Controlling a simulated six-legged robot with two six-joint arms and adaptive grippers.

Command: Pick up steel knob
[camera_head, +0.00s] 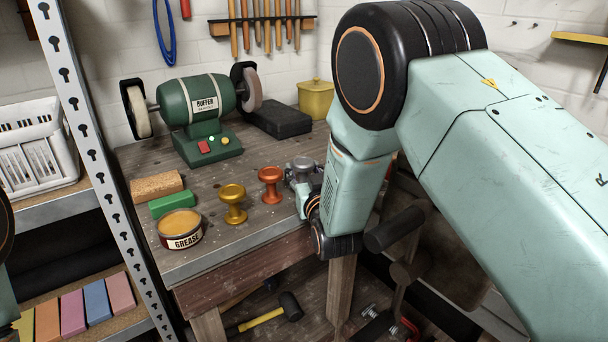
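The steel knob (302,163) is grey and stands near the right front edge of the workbench (262,235). Only its upper part shows clearly. My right gripper (299,184) is low at the bench edge, right at the knob, and overlaps its lower part in the picture. The gripper is small and partly hidden by my own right wrist. I cannot tell whether its fingers are open, shut or touching the knob. An orange knob (271,185) and a brass-yellow knob (233,204) stand in a row to the left. My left gripper is out of view.
A grease tin (182,240), a green bar (172,204) and a tan block (157,186) sit at the left. A green buffer (207,103), a black case (277,120) and a yellow box (315,98) stand behind. The bench middle is clear.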

